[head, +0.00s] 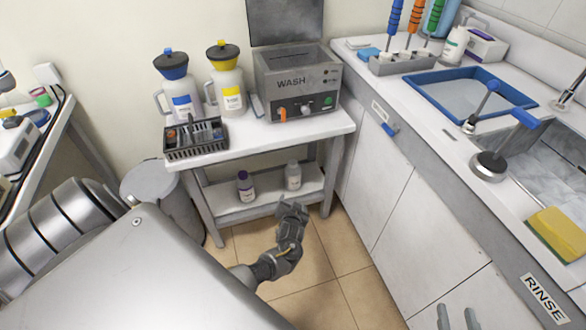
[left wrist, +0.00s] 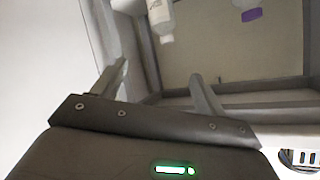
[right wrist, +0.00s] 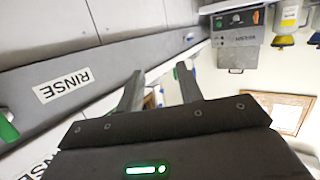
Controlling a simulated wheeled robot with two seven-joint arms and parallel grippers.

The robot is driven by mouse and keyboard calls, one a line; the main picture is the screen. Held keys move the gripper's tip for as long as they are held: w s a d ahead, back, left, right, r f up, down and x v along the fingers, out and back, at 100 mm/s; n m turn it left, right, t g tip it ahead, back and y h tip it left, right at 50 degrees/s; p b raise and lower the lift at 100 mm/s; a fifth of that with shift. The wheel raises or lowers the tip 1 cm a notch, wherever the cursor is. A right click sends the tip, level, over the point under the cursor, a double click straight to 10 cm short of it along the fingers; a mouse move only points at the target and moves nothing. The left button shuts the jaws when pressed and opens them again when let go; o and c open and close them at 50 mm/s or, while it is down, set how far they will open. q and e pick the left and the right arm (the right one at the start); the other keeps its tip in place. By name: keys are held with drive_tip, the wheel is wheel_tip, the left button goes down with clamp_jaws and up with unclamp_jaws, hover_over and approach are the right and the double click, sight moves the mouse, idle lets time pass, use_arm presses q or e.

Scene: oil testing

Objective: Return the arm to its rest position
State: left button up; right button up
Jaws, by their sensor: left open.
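My left gripper (head: 292,206) hangs in front of the low shelf of the wash table, above the tiled floor. It is empty, and in the left wrist view its fingers (left wrist: 160,76) stand apart. Its arm is partly hidden behind my own grey body. The fingertips of my right gripper (head: 457,318) show at the bottom edge of the head view, in front of the white cabinet. In the right wrist view the right fingers (right wrist: 158,74) stand apart with nothing between them.
The wash table (head: 262,138) carries a wash unit (head: 297,88), two jugs and a black basket (head: 195,138). Two small bottles stand on its shelf (head: 221,197). The counter with a sink and RINSE label (head: 543,297) runs along the right. A bin (head: 150,180) stands left. Floor between is clear.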

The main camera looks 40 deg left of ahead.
use_arm(q)
drive_tip(key=shift+f, duration=0.1)
idle(0.5)
